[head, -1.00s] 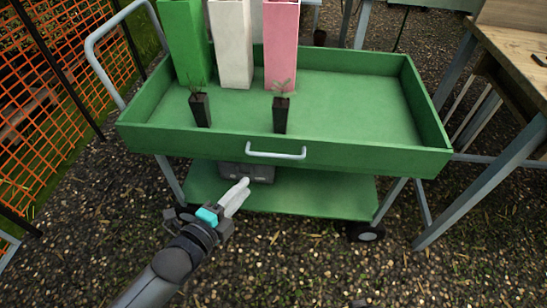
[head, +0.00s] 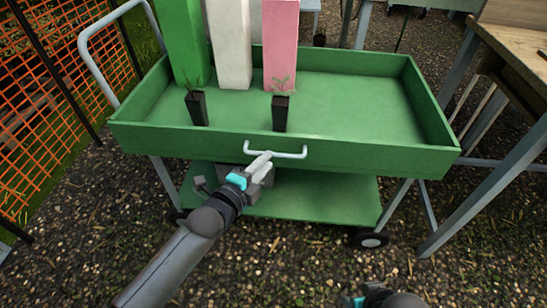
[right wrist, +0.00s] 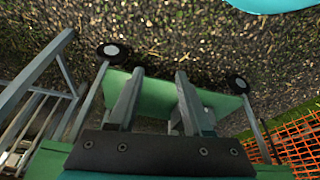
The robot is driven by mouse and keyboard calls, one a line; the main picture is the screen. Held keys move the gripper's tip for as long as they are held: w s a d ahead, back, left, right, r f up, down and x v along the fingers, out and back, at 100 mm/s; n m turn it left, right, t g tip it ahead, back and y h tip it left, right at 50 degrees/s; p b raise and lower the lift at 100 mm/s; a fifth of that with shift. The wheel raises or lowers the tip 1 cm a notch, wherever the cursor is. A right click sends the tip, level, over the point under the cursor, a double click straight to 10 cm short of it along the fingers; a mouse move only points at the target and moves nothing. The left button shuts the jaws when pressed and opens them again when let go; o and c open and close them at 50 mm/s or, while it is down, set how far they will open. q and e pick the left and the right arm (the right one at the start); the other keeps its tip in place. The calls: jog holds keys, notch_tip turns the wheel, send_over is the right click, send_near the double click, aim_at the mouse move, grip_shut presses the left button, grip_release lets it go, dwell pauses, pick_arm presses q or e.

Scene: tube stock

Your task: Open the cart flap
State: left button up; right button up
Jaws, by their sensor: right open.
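The cart flap (head: 370,157) is the green front panel of the cart's upper tray and stands upright. A pale bar handle (head: 290,155) is fixed to its middle. My left gripper (head: 264,160) is at the left half of this handle, its pale fingertips at or touching the bar. Whether the fingers are closed around the bar cannot be made out. My right gripper is open and empty in the right wrist view (right wrist: 158,77), with the cart's lower shelf (right wrist: 155,97) behind its fingers. In the head view, only part of my right arm shows at the bottom edge.
In the tray stand green (head: 184,45), white (head: 230,45) and pink (head: 281,45) tall containers and two black seedling pots (head: 197,108) (head: 280,113). A wooden table (head: 515,55) is at right, orange fencing (head: 45,110) at left. Gravel ground before the cart is clear.

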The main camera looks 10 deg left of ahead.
aim_at(275, 154)
pick_arm(q)
jog(key=shift+b+x, duration=1)
jog(key=shift+x, duration=1.35)
pick_arm(e)
jog(key=shift+t, duration=0.4)
jog(key=shift+r, duration=2.55)
pick_arm(q)
grip_shut()
